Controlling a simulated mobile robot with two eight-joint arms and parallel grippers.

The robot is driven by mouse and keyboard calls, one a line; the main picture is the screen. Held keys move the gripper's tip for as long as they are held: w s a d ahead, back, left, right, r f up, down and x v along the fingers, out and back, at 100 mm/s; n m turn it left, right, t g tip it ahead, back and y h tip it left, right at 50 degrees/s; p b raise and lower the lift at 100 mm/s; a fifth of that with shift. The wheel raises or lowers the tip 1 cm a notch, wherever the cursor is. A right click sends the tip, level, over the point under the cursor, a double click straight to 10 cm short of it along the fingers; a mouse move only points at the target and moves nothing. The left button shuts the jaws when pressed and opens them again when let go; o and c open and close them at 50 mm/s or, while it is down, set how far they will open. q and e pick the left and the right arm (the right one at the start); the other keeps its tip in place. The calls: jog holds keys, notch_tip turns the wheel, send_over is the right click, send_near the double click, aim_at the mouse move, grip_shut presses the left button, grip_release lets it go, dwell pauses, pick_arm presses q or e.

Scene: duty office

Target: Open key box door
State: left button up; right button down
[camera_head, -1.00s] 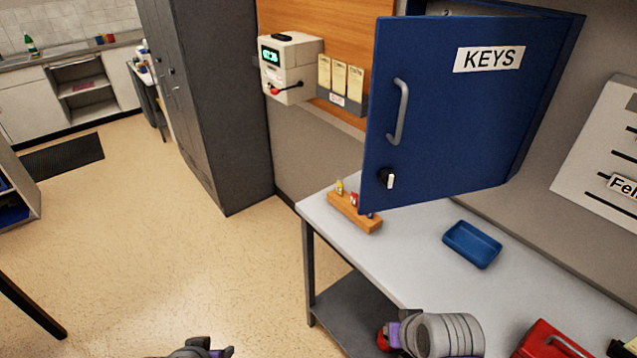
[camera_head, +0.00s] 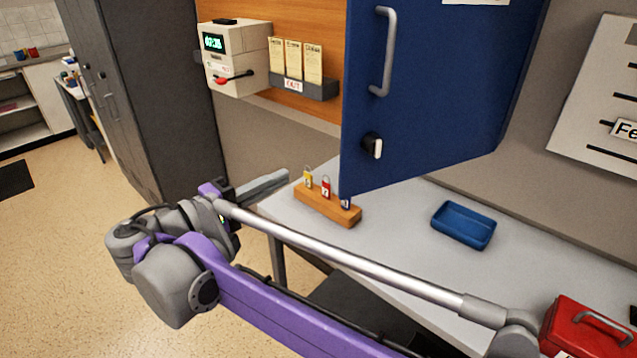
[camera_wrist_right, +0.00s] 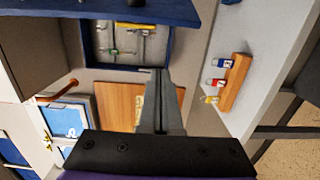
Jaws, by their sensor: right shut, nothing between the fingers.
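The key box door (camera_head: 430,95) is a blue panel with a grey bar handle (camera_head: 385,50) and a dark lock knob with a pale tab (camera_head: 373,146). It stands swung out from the wall. The wrist view shows the open key box (camera_wrist_right: 92,52), with keys hanging inside. A blue panel, apparently the door (camera_wrist_right: 60,9), crosses the top of that view. My right gripper (camera_head: 283,176) is shut and empty, left of the door and below its handle, apart from it. Its fingers (camera_wrist_right: 160,80) point toward the box in the wrist view. My left gripper is out of view.
A grey table holds a wooden block (camera_head: 330,207) with small padlocks, a blue tray (camera_head: 464,225) and a red case (camera_head: 588,328). A time clock (camera_head: 236,58) and card rack (camera_head: 305,82) are on the wall. Open floor lies left.

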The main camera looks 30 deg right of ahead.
jog(key=x, duration=1)
jog(key=s, duration=0.4)
jog(key=shift+a+r, duration=0.1)
jog(key=shift+r, duration=0.15)
jog(key=shift+s, duration=0.1)
